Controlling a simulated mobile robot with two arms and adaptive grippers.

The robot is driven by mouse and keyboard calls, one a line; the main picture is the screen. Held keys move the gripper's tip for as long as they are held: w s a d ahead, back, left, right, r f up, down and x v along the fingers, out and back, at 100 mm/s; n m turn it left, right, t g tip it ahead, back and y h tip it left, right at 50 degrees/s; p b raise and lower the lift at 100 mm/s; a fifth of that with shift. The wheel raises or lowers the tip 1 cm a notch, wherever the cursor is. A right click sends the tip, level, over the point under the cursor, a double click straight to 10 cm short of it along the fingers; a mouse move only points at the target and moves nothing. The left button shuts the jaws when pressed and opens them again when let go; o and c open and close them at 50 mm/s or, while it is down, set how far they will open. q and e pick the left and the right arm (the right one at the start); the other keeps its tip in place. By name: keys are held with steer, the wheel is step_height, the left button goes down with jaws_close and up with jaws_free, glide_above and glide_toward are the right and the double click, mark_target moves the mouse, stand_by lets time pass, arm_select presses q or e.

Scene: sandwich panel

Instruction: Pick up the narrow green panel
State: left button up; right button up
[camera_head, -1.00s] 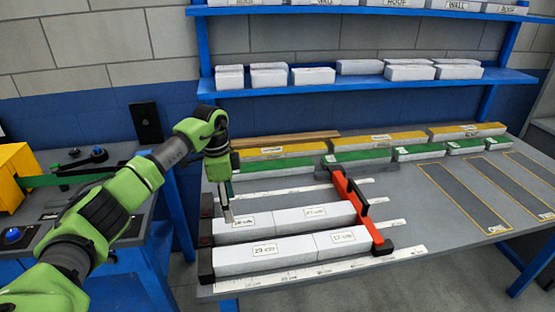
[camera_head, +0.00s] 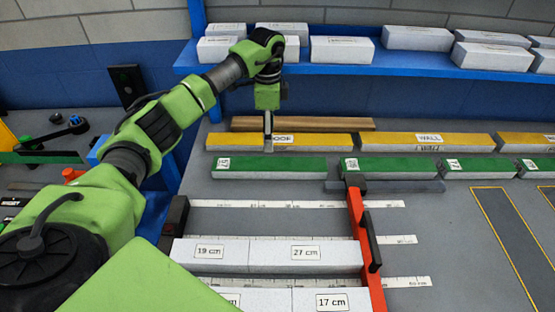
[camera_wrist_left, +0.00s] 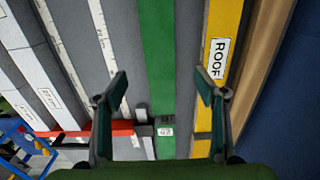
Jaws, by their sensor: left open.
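The long green panel (camera_head: 265,168) lies on the table in a row with shorter green panels (camera_head: 390,168), in front of the yellow panels. It has a small white label at its left end. In the left wrist view, a green panel (camera_wrist_left: 157,45) runs lengthwise between my fingers, below them. My left gripper (camera_head: 268,140) is open and empty, pointing down above the green and yellow rows in the head view. Its two fingers (camera_wrist_left: 162,85) stand apart on either side of the green strip in the wrist view. My right gripper is out of view.
Yellow panels (camera_head: 425,141) and a brown board (camera_head: 303,124) lie behind the green row. In front are white blocks (camera_head: 305,253), rulers (camera_head: 290,204) and a red bar (camera_head: 365,245). A blue shelf (camera_head: 340,66) with white blocks hangs above the back.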

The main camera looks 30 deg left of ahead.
mark_target(270, 164)
arm_select(q)
steer(key=f+p, duration=0.1)
steer(key=f, duration=0.7)
steer(key=shift+s, duration=0.2)
steer(key=shift+f+p, duration=0.3)
steer(key=shift+f, duration=0.2)
step_height(270, 164, down, 4)
steer(key=shift+r+p, duration=0.15)
steer(key=shift+p, duration=0.25)
steer(key=shift+w+f, duration=0.1)
steer(key=shift+f, duration=0.25)
steer(key=c, duration=1.3)
